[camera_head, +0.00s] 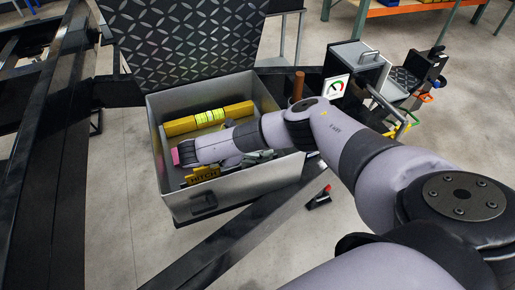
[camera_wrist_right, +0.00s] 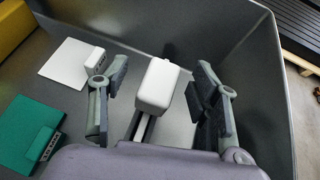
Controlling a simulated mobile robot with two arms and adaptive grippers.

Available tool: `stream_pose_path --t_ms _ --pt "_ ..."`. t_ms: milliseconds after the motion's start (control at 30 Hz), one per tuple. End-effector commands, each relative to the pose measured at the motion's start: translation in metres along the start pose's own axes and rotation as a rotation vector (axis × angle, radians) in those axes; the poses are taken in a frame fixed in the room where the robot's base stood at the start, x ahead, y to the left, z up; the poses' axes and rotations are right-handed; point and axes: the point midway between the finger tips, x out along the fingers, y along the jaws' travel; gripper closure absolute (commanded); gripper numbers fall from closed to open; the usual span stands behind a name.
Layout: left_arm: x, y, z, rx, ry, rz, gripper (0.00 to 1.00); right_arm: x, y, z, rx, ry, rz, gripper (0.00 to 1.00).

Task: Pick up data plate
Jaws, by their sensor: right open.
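An open grey metal box (camera_head: 232,190) holds several items. My right arm reaches into it, and the gripper (camera_wrist_right: 160,78) is open low inside the box. In the right wrist view a white block (camera_wrist_right: 158,84) on a narrow grey stem shows between its fingers; contact is not visible. A flat white plate (camera_wrist_right: 66,64) lies on the box floor left of the fingers, and a green plate (camera_wrist_right: 28,132) lies nearer. My left gripper is not in view.
The box's patterned lid (camera_head: 185,40) stands open behind. A yellow level (camera_head: 208,118) and a yellow HITCH block (camera_head: 202,175) are in the box. The box wall (camera_wrist_right: 262,90) is close to the right finger. A dark trailer beam (camera_head: 240,235) runs in front.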

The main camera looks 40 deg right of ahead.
Motion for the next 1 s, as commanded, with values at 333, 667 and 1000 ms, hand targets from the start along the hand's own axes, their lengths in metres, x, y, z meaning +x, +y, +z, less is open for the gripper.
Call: stream_pose_path --t_ms 333,667,1000 --pt "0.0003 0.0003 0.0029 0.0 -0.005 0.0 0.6 0.0044 0.0003 0.0 0.0 0.001 0.001 0.47" --pt "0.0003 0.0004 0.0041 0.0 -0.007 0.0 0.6 0.0043 0.0003 -0.0001 0.0 0.001 0.001 0.69" --pt "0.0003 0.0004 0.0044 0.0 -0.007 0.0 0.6 0.0042 0.0004 -0.0002 0.0 0.001 0.002 0.91"
